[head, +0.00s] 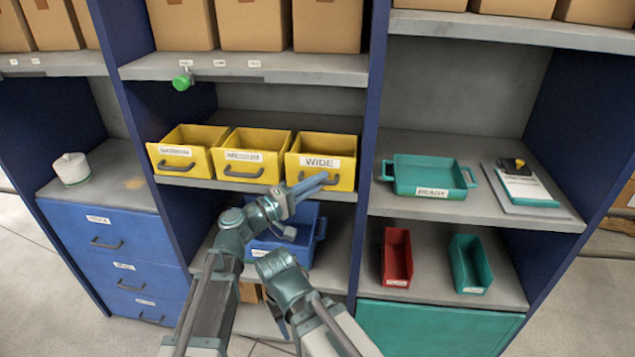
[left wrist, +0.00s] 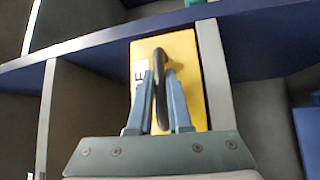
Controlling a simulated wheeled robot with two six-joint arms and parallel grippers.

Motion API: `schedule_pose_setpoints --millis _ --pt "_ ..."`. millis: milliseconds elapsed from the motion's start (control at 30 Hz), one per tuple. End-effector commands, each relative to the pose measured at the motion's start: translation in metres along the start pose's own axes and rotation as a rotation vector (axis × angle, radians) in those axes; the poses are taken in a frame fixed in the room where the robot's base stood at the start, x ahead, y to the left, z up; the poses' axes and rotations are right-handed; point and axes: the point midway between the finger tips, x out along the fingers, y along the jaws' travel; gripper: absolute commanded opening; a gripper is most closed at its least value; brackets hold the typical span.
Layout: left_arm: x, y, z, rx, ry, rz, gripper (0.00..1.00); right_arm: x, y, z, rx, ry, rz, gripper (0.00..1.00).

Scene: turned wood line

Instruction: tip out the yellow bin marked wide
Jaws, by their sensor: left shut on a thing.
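The yellow bin (head: 346,172) marked WIDE stands upright and empty on the middle shelf, rightmost in a row of yellow bins. My left gripper (head: 318,181) is at its front, shut on the dark handle below the label. In the left wrist view the two fingers (left wrist: 160,100) stand on either side of the black handle (left wrist: 160,70), with the yellow bin front (left wrist: 190,60) behind it. Part of the label shows beside the left finger. Part of my right arm shows low in the head view, but I cannot make out its gripper.
Two other yellow bins (head: 247,146) stand directly left of the wide one. A blue bin (head: 309,243) sits on the shelf below, partly behind my left arm. A blue upright (head: 368,130) is close on the right. Beyond it are a teal tray (head: 430,170) and a red bin (head: 397,257).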

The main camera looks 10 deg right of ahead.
Motion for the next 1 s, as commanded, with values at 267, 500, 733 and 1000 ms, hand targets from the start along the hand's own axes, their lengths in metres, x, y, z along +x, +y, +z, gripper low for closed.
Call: schedule_pose_setpoints --millis 267,500,733,1000 --pt "0.0 0.0 0.0 0.001 0.0 -0.001 0.0 0.0 0.0 0.0 0.0 0.0 0.0 0.5" --pt "0.0 -0.001 0.0 0.001 0.0 -0.002 0.0 0.0 0.0 0.0 0.0 0.0 0.0 0.5" --pt "-0.004 -0.011 0.005 0.053 -0.003 0.051 0.0 0.022 -0.002 -0.001 0.0 0.0 0.0 0.5" --pt "-0.011 -0.02 0.011 0.209 -0.002 0.209 0.0 0.065 -0.006 -0.004 0.0 0.0 0.0 0.5"
